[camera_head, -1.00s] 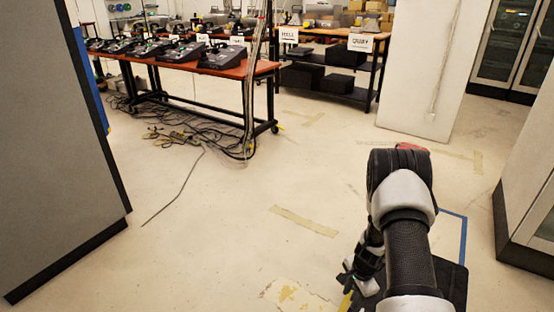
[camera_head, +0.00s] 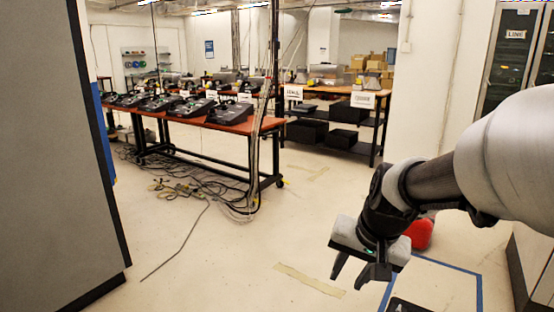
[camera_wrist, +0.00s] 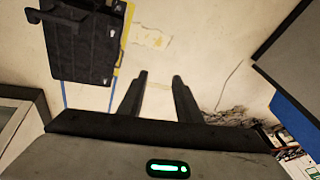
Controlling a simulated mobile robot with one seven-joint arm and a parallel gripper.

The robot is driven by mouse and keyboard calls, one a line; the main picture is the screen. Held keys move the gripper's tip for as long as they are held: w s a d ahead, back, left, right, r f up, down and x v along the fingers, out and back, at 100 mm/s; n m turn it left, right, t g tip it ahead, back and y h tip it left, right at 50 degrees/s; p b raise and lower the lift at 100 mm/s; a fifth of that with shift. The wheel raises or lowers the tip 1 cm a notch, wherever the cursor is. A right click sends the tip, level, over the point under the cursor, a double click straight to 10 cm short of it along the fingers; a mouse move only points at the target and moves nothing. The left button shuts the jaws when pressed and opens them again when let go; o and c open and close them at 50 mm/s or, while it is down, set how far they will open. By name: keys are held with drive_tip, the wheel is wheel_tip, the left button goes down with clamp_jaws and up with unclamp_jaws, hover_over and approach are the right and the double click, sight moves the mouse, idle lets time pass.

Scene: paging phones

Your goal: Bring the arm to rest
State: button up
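My gripper (camera_head: 350,274) hangs over bare floor at the lower right of the head view, pointing down and a little left. Its two dark fingers are apart with nothing between them. In the wrist view my gripper (camera_wrist: 160,76) also shows both fingers spread over pale floor. My arm reaches in from the right edge, bent down at the wrist. It touches nothing that I can see.
A red-topped table (camera_head: 222,127) with several phones stands at the left, cables below. A shelf table (camera_head: 340,150) is behind. A grey panel (camera_head: 40,160) fills the left side. A red object (camera_head: 420,234) is partly hidden by my arm.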

drive_tip(key=s+r+n+t+h, duration=0.15)
drive_tip(key=s+r+n, duration=0.4)
drive_tip(key=s, duration=0.95)
wheel_tip(320, 180, up, 24)
drive_tip(key=m+p, duration=0.1)
drive_tip(key=p, duration=2.1)
drive_tip(key=shift+a+f, duration=0.15)
drive_tip(key=shift+a, duration=0.1)
